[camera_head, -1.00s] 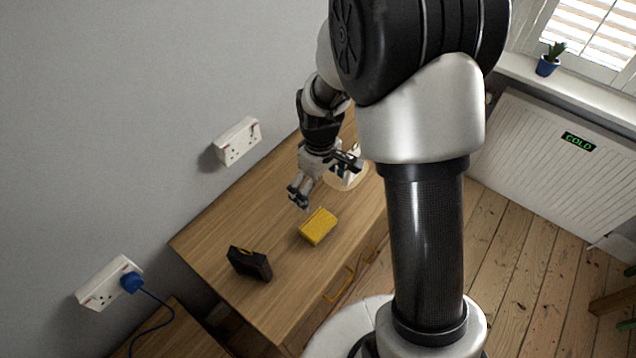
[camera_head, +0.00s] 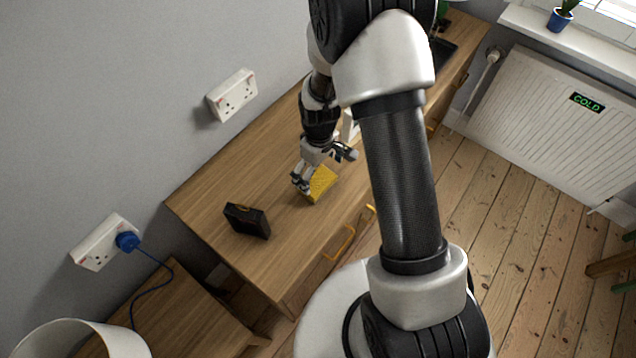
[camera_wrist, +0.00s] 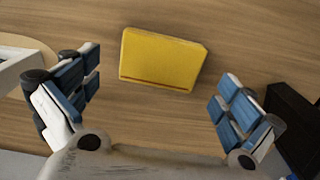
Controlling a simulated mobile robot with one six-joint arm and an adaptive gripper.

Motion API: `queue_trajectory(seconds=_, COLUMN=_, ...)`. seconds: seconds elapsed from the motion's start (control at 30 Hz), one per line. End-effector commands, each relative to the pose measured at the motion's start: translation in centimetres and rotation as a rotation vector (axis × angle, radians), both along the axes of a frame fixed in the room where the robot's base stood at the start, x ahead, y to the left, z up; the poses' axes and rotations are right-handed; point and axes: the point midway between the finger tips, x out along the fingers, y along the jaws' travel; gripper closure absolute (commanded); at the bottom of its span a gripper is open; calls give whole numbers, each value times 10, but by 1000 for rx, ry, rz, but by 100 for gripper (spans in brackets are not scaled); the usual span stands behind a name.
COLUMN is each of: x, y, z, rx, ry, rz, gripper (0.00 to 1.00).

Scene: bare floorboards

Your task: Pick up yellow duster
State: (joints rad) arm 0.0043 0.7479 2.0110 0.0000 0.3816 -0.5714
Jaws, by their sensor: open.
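The yellow duster (camera_head: 322,184) is a small block-shaped thing lying on the wooden cabinet top, near its front edge. In the head view my gripper (camera_head: 318,175) is at the duster and covers part of its left side. In the wrist view the duster (camera_wrist: 162,60) lies beyond and between the two spread blue-padded fingers of my gripper (camera_wrist: 158,98). The fingers are open with nothing between them. I see no contact with the duster.
A black box-like object (camera_head: 247,220) stands on the cabinet top (camera_head: 215,185), left of the duster; its dark side shows at the right in the wrist view (camera_wrist: 292,120). A white object (camera_wrist: 18,65) is at the left there. A lamp shade (camera_head: 80,342) is at lower left.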

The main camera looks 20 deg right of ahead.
Motion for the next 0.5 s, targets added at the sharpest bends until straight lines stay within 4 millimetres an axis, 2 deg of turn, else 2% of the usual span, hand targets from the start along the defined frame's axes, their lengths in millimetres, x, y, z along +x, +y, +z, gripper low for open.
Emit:
queue_trajectory(seconds=0.23, x=1, y=2, z=-40, rx=1, ry=3, rz=0, gripper=0)
queue_trajectory(seconds=0.33, x=1, y=2, z=-46, rx=0, ry=1, rz=0, gripper=0)
queue_trajectory(seconds=0.5, x=1, y=2, z=-45, rx=0, ry=0, rz=0, gripper=0)
